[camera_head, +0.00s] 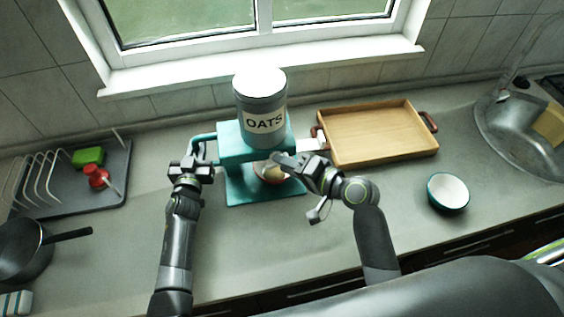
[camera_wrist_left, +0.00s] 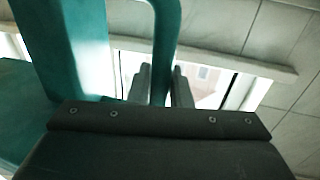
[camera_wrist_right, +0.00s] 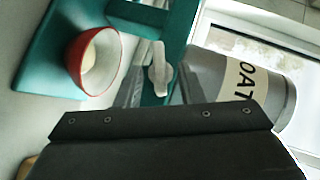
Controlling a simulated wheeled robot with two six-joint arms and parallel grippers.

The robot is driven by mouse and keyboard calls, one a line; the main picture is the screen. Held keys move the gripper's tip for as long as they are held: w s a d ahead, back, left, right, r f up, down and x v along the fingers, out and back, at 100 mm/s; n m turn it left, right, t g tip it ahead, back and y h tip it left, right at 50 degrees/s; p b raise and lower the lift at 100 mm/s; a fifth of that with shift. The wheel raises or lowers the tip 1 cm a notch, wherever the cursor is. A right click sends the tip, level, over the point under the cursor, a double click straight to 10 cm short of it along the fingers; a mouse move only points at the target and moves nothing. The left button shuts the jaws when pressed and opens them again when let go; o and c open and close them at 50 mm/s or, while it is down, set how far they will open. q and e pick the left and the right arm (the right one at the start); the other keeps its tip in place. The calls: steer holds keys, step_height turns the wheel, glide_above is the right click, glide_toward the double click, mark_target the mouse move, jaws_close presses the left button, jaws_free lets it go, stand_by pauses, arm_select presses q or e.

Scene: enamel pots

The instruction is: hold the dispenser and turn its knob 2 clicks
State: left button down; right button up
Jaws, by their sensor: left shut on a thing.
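The teal dispenser (camera_head: 232,157) stands on the counter with a grey OATS canister (camera_head: 262,118) on top. My left gripper (camera_head: 193,160) is shut on its teal side handle (camera_wrist_left: 165,50), which passes between the fingers in the left wrist view.
A wooden tray (camera_head: 378,158) lies close to the right of the knob. A teal bowl (camera_head: 448,192) and sink (camera_head: 520,125) are further right. A dish rack (camera_head: 100,195) with a green sponge (camera_head: 88,156) and a pan (camera_head: 22,250) are left. The front counter is clear.

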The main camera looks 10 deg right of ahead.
steer(key=shift+x, duration=0.9)
steer(key=shift+c, duration=0.3)
jaws_close()
steer(key=shift+f+m+t+y, duration=0.25)
steer(key=shift+m+t+y, duration=0.75)
steer(key=shift+m+y, duration=0.3)
steer(key=shift+o, duration=0.3)
jaws_free()
